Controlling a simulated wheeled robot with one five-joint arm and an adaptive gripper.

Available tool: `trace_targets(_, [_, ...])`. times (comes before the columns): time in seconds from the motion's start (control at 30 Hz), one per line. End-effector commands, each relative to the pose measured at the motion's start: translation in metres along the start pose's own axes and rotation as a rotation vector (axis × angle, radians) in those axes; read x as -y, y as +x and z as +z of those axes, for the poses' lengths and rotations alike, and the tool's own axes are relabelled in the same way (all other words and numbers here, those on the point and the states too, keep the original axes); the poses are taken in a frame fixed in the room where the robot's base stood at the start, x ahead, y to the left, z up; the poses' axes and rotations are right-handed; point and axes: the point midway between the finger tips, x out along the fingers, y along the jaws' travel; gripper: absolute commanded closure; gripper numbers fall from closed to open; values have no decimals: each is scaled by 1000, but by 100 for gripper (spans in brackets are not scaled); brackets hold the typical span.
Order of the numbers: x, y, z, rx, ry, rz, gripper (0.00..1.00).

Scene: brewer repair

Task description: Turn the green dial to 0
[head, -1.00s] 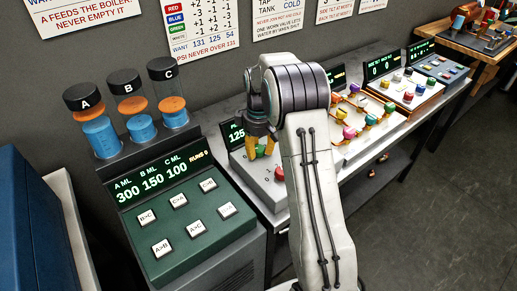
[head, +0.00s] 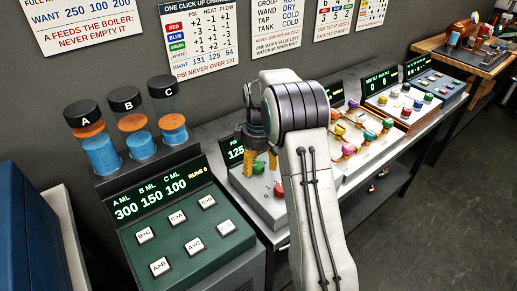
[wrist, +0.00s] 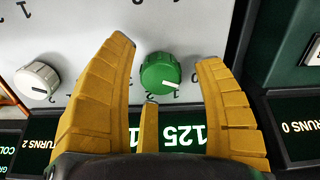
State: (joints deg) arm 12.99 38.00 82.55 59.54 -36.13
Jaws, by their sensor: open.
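The green dial (wrist: 160,72) sits on a pale panel in the wrist view, with a white pointer mark toward its lower right edge. It also shows small in the head view (head: 259,167). My gripper (wrist: 167,52) is open, its yellow fingers on the left and right of the dial, with a gap visible on both sides. In the head view my gripper (head: 260,166) hangs down over the panel around the dial.
A white dial (wrist: 37,80) is left of the green one in the wrist view. A red dial (head: 279,190) is close to my gripper in the head view. A display reading 125 (head: 236,152) stands behind the panel. The green button console (head: 185,240) is at left.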

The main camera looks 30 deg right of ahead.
Motion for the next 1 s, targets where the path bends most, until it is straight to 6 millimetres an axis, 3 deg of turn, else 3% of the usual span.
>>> trace_targets(0.4, [0,-70,0,-2,0,1,37])
trace_targets(0.6, [0,-94,0,0,0,0,37])
trace_targets(1.0, [0,-109,1,2,0,-2,37])
